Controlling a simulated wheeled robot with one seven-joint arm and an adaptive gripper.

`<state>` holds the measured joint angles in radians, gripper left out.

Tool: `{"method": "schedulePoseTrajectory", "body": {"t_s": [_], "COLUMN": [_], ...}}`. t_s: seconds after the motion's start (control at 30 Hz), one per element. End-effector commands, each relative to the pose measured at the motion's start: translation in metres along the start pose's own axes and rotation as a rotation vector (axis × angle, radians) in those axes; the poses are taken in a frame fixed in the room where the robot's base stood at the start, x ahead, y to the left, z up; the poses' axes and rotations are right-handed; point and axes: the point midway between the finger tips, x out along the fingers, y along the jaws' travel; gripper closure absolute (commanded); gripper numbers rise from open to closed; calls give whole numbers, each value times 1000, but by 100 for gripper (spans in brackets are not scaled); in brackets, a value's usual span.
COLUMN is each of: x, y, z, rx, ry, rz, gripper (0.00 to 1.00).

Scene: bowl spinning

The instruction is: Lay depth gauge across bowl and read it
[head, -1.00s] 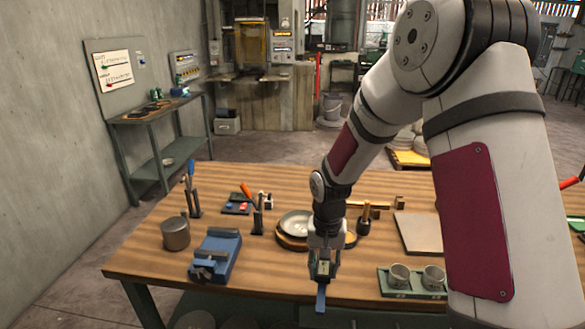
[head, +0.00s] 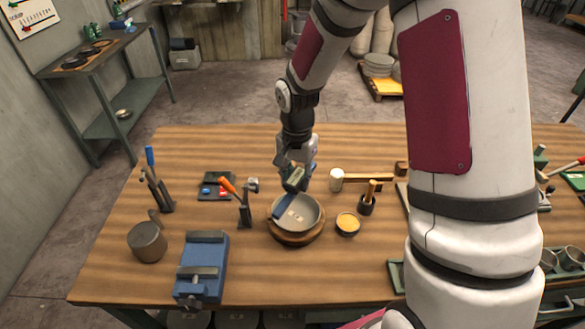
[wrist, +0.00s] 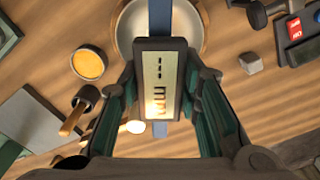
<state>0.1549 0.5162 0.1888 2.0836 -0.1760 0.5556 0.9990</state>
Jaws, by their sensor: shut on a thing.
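My gripper (head: 294,180) is shut on the depth gauge, just behind the bowl at the middle of the bench. The gauge has a dark body with a lit display (wrist: 162,85) and a flat blue beam (wrist: 160,18). In the head view the blue beam (head: 284,206) reaches forward and down over the bowl's left part. The shallow grey bowl (head: 302,213) sits on a round wooden base (head: 297,239); its pale inside also shows in the wrist view (wrist: 132,32). I cannot tell whether the beam touches the rim. The display shows dashes and "mm"-like marks; no number is readable.
A yellow-filled tin (head: 348,223) and a dark pot with a wooden handle (head: 368,200) stand right of the bowl. A mallet (head: 362,178) lies behind. An orange-handled tool in a stand (head: 241,203), a blue vise (head: 203,266) and a dark cup (head: 147,242) are left.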

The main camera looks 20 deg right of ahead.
Motion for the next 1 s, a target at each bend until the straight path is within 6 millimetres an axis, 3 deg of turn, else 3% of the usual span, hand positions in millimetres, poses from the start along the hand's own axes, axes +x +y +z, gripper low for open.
{"method": "schedulePoseTrajectory", "body": {"t_s": [1.0], "x": [80], "y": [-1], "z": [0], "rx": [-2], "ry": [-1], "rz": [1], "gripper": [100]}}
